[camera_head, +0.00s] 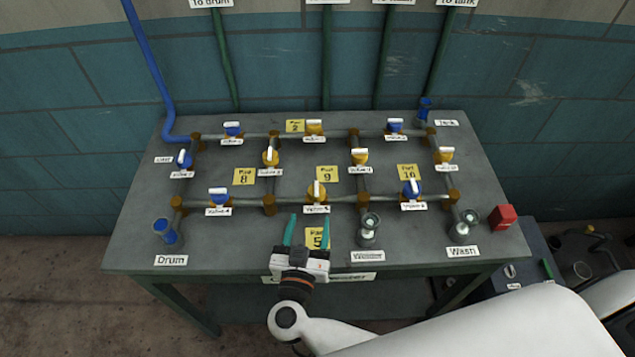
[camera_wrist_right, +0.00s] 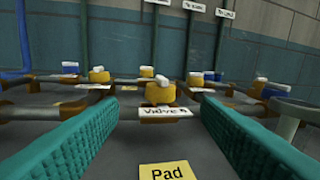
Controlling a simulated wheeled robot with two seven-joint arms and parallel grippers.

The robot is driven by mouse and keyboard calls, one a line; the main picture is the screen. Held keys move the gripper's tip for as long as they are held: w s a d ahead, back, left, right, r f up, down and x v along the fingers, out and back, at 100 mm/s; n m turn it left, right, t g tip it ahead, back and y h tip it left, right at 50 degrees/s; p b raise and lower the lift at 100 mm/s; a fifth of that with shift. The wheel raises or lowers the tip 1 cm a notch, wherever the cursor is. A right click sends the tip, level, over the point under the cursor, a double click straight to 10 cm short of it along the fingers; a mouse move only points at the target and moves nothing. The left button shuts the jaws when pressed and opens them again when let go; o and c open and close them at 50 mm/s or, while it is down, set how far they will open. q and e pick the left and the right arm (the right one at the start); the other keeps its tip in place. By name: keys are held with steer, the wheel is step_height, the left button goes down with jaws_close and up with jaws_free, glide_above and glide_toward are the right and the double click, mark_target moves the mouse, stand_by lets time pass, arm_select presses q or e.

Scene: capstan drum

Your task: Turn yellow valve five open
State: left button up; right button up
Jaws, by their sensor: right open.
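The yellow valve five (camera_head: 317,195) sits on the front pipe, at the middle of the bench. Its white handle looks turned across the pipe in the head view. In the wrist view the yellow valve (camera_wrist_right: 161,95) is straight ahead, centred between my fingers, above its white label (camera_wrist_right: 165,111). My right gripper (camera_head: 305,226) is open and empty, in front of the valve and apart from it. Its teal fingers frame the wrist view (camera_wrist_right: 160,125). My left gripper is not in view.
Other blue and yellow valves stand along the pipes, including a blue valve (camera_head: 412,188) to the right. A grey outlet (camera_head: 369,230) rises right of my gripper. A red box (camera_head: 502,217) is at the bench's right edge.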

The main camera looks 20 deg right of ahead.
mark_target(318, 184)
steer(key=p+x, duration=0.1)
steer(key=x, duration=1)
steer(key=shift+w+d, duration=0.2)
steer(key=shift+w, duration=0.1)
steer(key=shift+c, duration=0.4)
